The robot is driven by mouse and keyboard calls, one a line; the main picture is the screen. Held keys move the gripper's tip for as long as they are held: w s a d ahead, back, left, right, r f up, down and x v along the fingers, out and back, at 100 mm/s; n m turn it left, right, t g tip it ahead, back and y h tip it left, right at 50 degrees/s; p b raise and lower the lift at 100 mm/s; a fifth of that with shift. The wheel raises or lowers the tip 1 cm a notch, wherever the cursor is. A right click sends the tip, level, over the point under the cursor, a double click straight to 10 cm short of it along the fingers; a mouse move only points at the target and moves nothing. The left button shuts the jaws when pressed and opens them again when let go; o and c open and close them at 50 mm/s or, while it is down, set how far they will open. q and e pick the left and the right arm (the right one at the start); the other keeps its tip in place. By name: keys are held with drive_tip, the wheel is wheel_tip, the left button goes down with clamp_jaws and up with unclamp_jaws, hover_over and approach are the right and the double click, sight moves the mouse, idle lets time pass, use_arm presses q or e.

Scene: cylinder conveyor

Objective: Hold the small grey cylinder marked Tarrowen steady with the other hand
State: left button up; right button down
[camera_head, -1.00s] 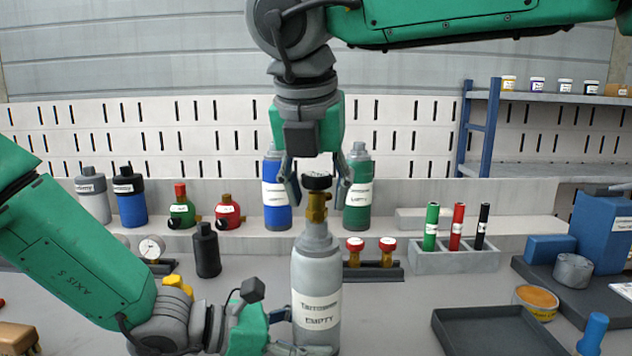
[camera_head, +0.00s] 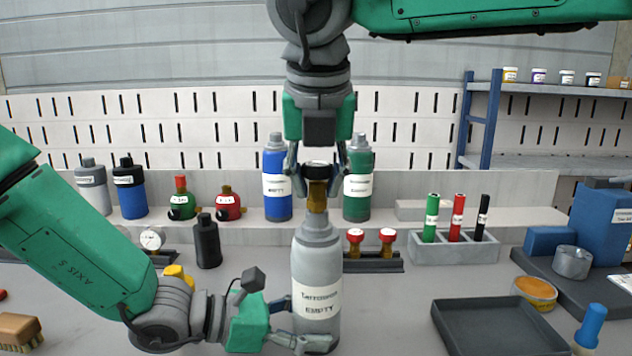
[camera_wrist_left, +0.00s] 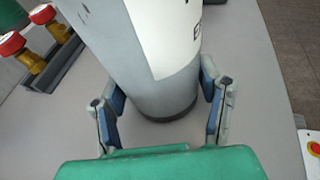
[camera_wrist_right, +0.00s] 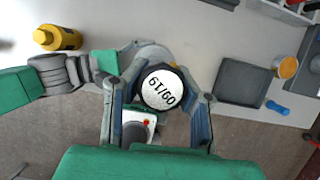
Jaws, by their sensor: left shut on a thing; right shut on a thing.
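The small grey cylinder (camera_head: 317,265) stands upright on the bench, with a white label reading Tarrowen and EMPTY. Its brass valve (camera_head: 317,197) has a dark cap on top. My left gripper (camera_head: 305,322) is shut on the cylinder's lower body from the left. In the left wrist view its fingers (camera_wrist_left: 163,95) lie on both sides of the grey body (camera_wrist_left: 150,50). My right gripper (camera_head: 319,182) points down and is shut around the valve top.
Two brass valves with red knobs (camera_head: 371,240) stand on a dark rack right of the cylinder. A black bottle (camera_head: 208,243) stands to the left. A dark empty tray (camera_head: 495,328) lies at the front right. Blue (camera_head: 277,180) and green (camera_head: 358,185) cylinders stand behind.

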drive_tip(key=n+y, duration=0.1)
drive_tip(key=n, duration=0.2)
drive_tip(key=shift+n+y, duration=0.3)
drive_tip(key=shift+n, duration=0.1)
drive_tip(key=n+g+y, duration=0.1)
drive_tip(key=n, duration=0.2)
drive_tip(key=shift+n, duration=0.3)
drive_tip(key=shift+n+y, duration=0.3)
drive_tip(key=shift+n, duration=0.7)
drive_tip(key=shift+g, duration=0.3)
drive_tip(key=shift+n+y, duration=0.3)
drive_tip(key=shift+n, duration=0.6)
drive_tip(key=n+g, duration=0.2)
drive_tip(key=n, duration=0.2)
drive_tip(key=shift+y, duration=0.4)
